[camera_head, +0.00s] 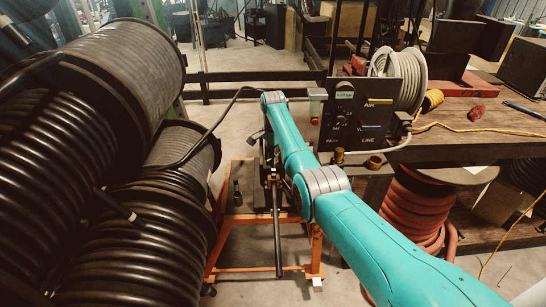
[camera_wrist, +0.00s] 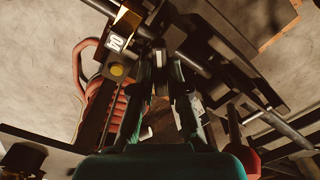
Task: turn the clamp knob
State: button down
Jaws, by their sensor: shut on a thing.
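The crimper (camera_head: 268,180) is a dark machine on an orange metal stand (camera_head: 238,232), left of centre in the head view, with a long dark lever hanging down in front. My teal arm reaches over to it from the lower right. My gripper is hidden behind the arm and the machine there. In the wrist view my gripper (camera_wrist: 170,55) has its dark fingers close together against the dark machine parts. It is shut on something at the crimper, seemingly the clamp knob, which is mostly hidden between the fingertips. I cannot tell how far the knob is turned.
Large reels of black hose (camera_head: 125,80) crowd the left side.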

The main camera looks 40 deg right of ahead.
jog(key=shift+m, duration=0.7)
jog(key=c, duration=1.2)
grip_release()
jog(key=shift+o, duration=0.2)
jog(key=shift+r, duration=0.1)
notch_tip(320, 180, up, 12)
